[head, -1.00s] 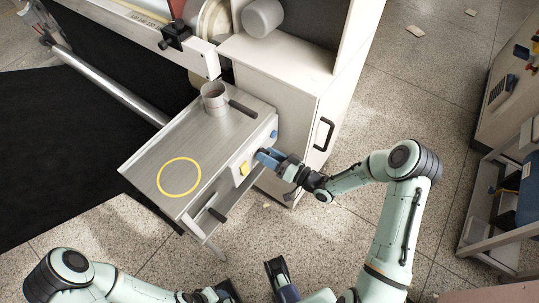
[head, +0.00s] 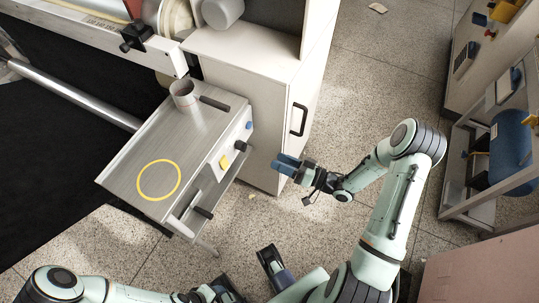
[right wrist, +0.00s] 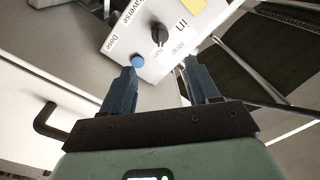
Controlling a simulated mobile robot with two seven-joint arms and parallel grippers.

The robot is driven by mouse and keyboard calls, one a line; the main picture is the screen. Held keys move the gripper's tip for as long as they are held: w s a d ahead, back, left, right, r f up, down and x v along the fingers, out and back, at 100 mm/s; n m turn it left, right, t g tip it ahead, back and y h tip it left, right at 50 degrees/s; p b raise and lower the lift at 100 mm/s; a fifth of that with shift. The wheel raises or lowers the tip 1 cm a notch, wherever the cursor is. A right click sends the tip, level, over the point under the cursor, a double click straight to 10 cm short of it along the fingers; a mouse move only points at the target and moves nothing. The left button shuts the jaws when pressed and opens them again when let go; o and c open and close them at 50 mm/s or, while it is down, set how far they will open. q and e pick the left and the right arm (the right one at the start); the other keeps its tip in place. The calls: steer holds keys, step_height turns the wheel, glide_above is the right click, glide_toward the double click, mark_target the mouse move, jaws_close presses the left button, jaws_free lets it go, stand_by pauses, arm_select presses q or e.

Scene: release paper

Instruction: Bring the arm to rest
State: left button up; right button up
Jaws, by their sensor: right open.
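My right gripper (head: 286,165) is open and empty, in the air to the right of the control panel (head: 221,162). In the right wrist view its two blue-grey fingers (right wrist: 160,72) stand apart with nothing between them. Beyond the fingertips is the panel with a black knob (right wrist: 159,34) and a blue button (right wrist: 138,60), apart from the fingers. My right arm bends in from the lower right. My left arm (head: 125,293) lies along the bottom edge of the head view, and its gripper cannot be made out clearly.
The metal table (head: 136,160) bears a grey cup (head: 184,97) and a yellow ring mark (head: 158,180). A white cabinet (head: 262,107) with a black handle (head: 298,119) stands behind my right gripper. A shelf (head: 455,198) is at the right. Speckled floor (head: 365,85) lies open between.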

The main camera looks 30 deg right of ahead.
steer(key=shift+s+d, duration=0.25)
steer(key=shift+s, duration=0.1)
stand_by(0.3)
steer(key=s+a+f+m+g+h+p, duration=0.3)
steer(key=s+a+f+g+h+p, duration=0.15)
steer(key=a+f+g+p, duration=0.45)
arm_select(q)
step_height(320, 180, up, 11)
steer(key=w+p, duration=0.1)
steer(key=p, duration=0.1)
steer(key=shift+p, duration=0.4)
arm_select(e)
steer(key=s+a+g+h, duration=0.1)
steer(key=s+a+g, duration=0.2)
steer(key=s, duration=0.4)
steer(key=s+a+g, duration=0.3)
steer(key=s+g, duration=0.1)
steer(key=s, duration=0.3)
steer(key=shift+s+a+f+g+h, duration=0.15)
steer(key=shift+s+f+g+h, duration=0.05)
steer(key=shift+f+g+h, duration=0.2)
arm_select(q)
steer(key=shift+r, duration=0.1)
steer(key=shift+c, duration=1)
arm_select(e)
steer(key=shift+f, duration=0.1)
steer(key=c, duration=0.3)
